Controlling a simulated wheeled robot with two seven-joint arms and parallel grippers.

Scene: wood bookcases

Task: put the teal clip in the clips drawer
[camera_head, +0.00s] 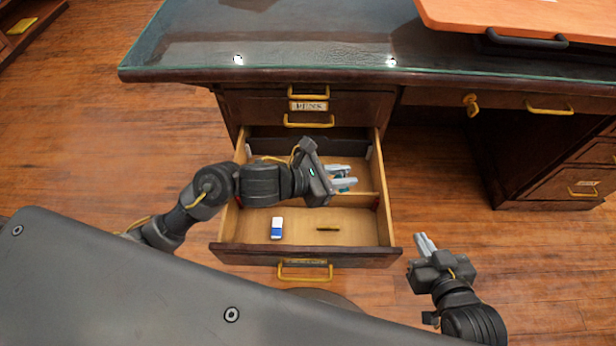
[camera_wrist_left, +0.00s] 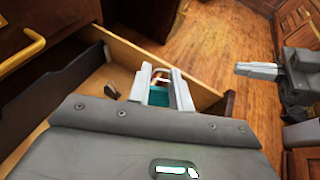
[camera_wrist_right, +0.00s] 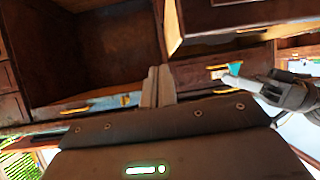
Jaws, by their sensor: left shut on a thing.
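The teal clip (camera_wrist_left: 158,98) is held between the fingers of my left gripper (camera_wrist_left: 163,82), which is shut on it. In the head view my left gripper (camera_head: 343,177) is over the rear part of an open drawer (camera_head: 228,222), near its cross divider. The clip is mostly hidden there by the fingers, with a bit of teal showing. I cannot tell how high it is above the drawer floor. The label on this drawer's front is too small to read. My right gripper (camera_head: 425,244) is empty and shut, to the right of the drawer's front corner.
A blue and white eraser (camera_head: 276,228) and a small dark yellow item (camera_head: 328,229) lie in the drawer's front compartment. A shut drawer labelled PENS (camera_head: 308,106) is above. The glass-topped desk (camera_head: 250,45) overhangs behind. Floor to the right is clear.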

